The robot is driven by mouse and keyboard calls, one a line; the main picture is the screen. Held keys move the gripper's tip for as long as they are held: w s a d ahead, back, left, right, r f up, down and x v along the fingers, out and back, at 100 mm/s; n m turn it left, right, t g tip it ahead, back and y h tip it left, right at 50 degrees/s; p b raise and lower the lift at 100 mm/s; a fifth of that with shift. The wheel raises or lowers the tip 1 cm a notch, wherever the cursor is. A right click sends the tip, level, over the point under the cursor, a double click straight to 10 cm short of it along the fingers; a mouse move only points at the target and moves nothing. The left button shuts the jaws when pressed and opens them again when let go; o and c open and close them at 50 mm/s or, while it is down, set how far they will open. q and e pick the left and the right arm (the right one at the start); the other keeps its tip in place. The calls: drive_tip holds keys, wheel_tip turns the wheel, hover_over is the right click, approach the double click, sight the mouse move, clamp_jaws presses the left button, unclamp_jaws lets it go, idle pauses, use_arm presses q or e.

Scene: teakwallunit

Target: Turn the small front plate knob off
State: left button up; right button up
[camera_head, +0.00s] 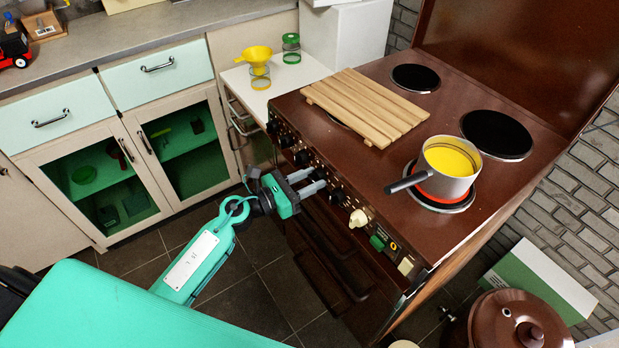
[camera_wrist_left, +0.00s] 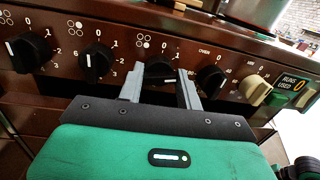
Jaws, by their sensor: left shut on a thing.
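My left gripper (camera_head: 318,180) is at the control panel on the stove's front. In the left wrist view its two fingers (camera_wrist_left: 160,75) stand on either side of a black plate knob (camera_wrist_left: 158,70) and are shut on it. This knob sits below a pictogram of several circles; which circle is marked is hard to tell. Its white pointer line is turned away from the 0 above it. A plate under the saucepan (camera_head: 450,170) glows red (camera_head: 440,196) at the near edge of the stove top. My right gripper is not in view.
Other black knobs (camera_wrist_left: 97,62) (camera_wrist_left: 30,52) flank the held one; the oven knob (camera_wrist_left: 211,78) and a cream knob (camera_wrist_left: 253,88) lie to its right. A wooden slatted board (camera_head: 365,105) covers part of the stove top. A brown lidded pot (camera_head: 510,325) stands at the lower right.

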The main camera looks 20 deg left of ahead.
use_arm(q)
drive_tip(key=n+p, duration=0.2)
drive_tip(key=n, duration=0.4)
drive_tip(key=shift+w+a+r+n+t, duration=0.1)
drive_tip(key=shift+n+t, duration=0.2)
drive_tip(key=shift+n, duration=0.1)
drive_tip(key=n+p, duration=0.2)
drive_tip(key=n, duration=0.3)
drive_tip(key=shift+n, duration=0.3)
drive_tip(key=shift+n+t+y+p, duration=0.3)
drive_tip(key=shift+n+p, duration=0.65)
drive_tip(key=shift+n, duration=0.75)
drive_tip(key=shift+f, duration=0.2)
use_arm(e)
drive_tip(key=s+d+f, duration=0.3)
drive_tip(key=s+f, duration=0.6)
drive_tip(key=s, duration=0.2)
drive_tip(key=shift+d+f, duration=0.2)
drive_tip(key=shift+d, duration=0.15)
use_arm(q)
drive_tip(key=o, duration=0.8)
drive_tip(key=shift+c, duration=0.2)
drive_tip(key=shift+o, duration=0.8)
